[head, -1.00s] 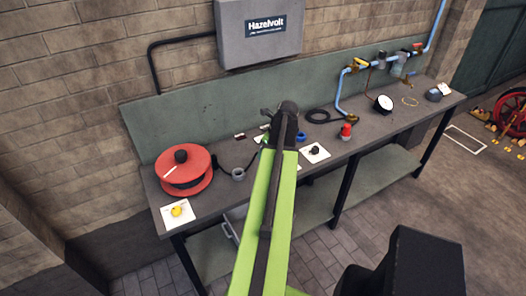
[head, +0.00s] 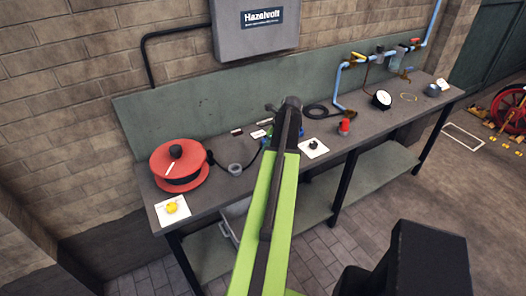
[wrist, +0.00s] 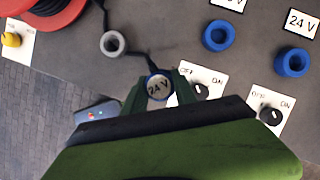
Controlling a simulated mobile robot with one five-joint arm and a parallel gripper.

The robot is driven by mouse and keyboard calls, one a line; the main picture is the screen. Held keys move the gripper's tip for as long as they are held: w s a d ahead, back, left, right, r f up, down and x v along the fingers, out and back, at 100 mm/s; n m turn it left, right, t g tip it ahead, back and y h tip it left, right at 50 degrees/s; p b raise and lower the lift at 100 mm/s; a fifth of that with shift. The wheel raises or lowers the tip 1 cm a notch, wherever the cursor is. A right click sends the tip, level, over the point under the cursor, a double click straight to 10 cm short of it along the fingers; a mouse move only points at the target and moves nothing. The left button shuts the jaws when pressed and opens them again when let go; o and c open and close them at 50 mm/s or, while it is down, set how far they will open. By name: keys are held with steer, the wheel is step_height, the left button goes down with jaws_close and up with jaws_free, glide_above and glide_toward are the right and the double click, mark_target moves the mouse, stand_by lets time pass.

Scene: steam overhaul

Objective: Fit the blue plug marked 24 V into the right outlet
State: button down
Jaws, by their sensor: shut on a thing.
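In the wrist view my gripper (wrist: 160,92) is shut on the plug (wrist: 158,86), whose round face has a blue rim and reads 24 V. A black cable runs from it. Two blue ring-shaped outlets are on the bench, apart from the plug: one up and right (wrist: 219,35), one farther right (wrist: 292,62). A grey ring outlet (wrist: 113,43) lies up and left. In the head view my arm mostly hides the gripper and plug.
The red cable reel (head: 180,165) stands at the bench's left end, near a yellow knob (head: 172,208). Black OFF/ON knobs (wrist: 198,91) (wrist: 270,115) sit on white cards near the blue outlets. A red-topped object (head: 344,126) and a gauge (head: 382,99) stand farther right.

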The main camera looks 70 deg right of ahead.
steer(key=s+d, duration=0.1)
steer(key=d, duration=0.6)
steer(key=shift+s, duration=0.1)
steer(key=s+d, duration=0.2)
steer(key=d, duration=0.9)
steer(key=shift+d, duration=0.35)
steer(key=shift+a, duration=0.1)
